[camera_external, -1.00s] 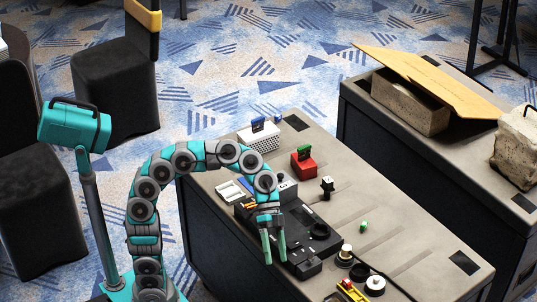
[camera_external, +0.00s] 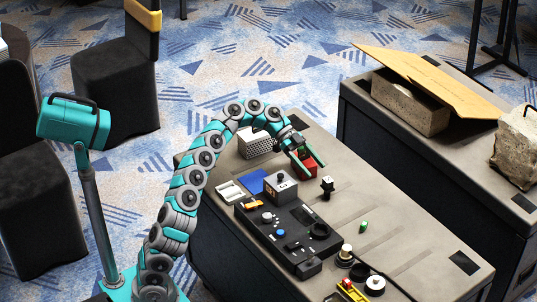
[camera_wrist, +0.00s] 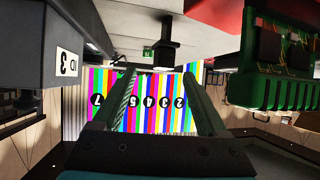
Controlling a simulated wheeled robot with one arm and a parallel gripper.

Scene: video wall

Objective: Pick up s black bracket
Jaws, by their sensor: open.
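A small black upright piece (camera_external: 327,188) with a pale top stands on the near table, right of the red box. It is likely the black bracket, but its shape is too small to be sure. It also shows in the wrist view (camera_wrist: 168,42), top centre, beyond my fingertips and apart from them. My gripper (camera_external: 317,167) is at the red box, left of and behind the black piece in the external view. In the wrist view my gripper (camera_wrist: 162,72) has its two green fingers spread with nothing between them.
The red box (camera_external: 304,167) with a green board (camera_wrist: 284,90) is close on the wrist view's right. A grey box (camera_external: 281,190) marked ID 3 is on its left. A black control panel (camera_external: 290,236) lies nearer. A striped numbered screen (camera_wrist: 150,102) shows ahead.

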